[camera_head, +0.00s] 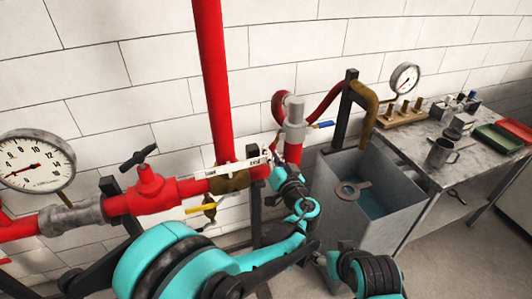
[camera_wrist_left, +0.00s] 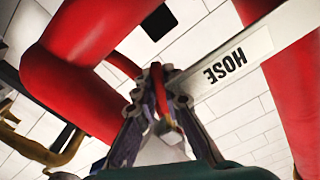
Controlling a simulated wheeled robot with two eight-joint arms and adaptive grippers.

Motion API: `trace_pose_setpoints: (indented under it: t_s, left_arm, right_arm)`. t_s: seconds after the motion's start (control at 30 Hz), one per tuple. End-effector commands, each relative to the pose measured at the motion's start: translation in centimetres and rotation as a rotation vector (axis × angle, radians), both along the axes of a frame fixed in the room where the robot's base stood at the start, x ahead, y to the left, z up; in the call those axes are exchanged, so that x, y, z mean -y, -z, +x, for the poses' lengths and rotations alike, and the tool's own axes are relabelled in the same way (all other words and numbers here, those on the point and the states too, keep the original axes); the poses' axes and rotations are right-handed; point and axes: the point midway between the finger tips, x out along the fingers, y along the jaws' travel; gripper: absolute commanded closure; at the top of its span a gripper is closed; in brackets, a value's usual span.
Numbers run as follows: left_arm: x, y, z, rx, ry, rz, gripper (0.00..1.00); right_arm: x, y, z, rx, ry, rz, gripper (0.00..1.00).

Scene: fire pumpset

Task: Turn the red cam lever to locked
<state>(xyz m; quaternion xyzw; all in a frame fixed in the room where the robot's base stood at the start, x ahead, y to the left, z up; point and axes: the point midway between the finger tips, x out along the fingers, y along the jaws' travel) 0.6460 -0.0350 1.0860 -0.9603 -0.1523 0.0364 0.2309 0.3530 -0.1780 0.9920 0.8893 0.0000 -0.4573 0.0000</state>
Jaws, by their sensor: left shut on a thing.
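The red cam lever (camera_wrist_left: 160,92) shows in the left wrist view as a narrow red strip between the fingers of my left gripper (camera_wrist_left: 166,82). The gripper is shut on it. In the head view my left gripper (camera_head: 275,160) is at the pipe fitting below the grey-capped upright (camera_head: 293,115), just right of the white label plate (camera_head: 238,168). The lever is mostly hidden there by the gripper and wrist. The plate reads HOSE in the wrist view (camera_wrist_left: 226,65).
Thick red pipes (camera_wrist_left: 85,90) crowd both sides of the gripper. A red valve (camera_head: 150,190) and a gauge (camera_head: 36,163) are at left. A yellow lever (camera_head: 200,209) hangs below the pipe. A grey water tank (camera_head: 350,215) and a bench (camera_head: 415,160) are at right.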

Motion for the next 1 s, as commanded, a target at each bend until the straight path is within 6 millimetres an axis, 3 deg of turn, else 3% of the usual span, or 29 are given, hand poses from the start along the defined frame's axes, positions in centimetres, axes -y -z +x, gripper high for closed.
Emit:
trace_pose_setpoints:
  t_s: [0.4,0.9,1.0]
  left_arm:
    - [1.03,0.51,0.29,0.05,0.0,-0.161,1.0]
    - [1.14,0.52,0.33,0.055,0.0,-0.177,1.0]
    - [1.13,0.51,0.33,0.056,0.001,-0.176,0.7]
  right_arm:
    - [0.0,0.38,0.0,0.0,0.0,0.0,0.4]
    - [0.0,0.39,0.0,0.0,0.0,0.0,0.4]
    - [0.0,0.39,0.0,0.0,0.0,0.0,0.4]
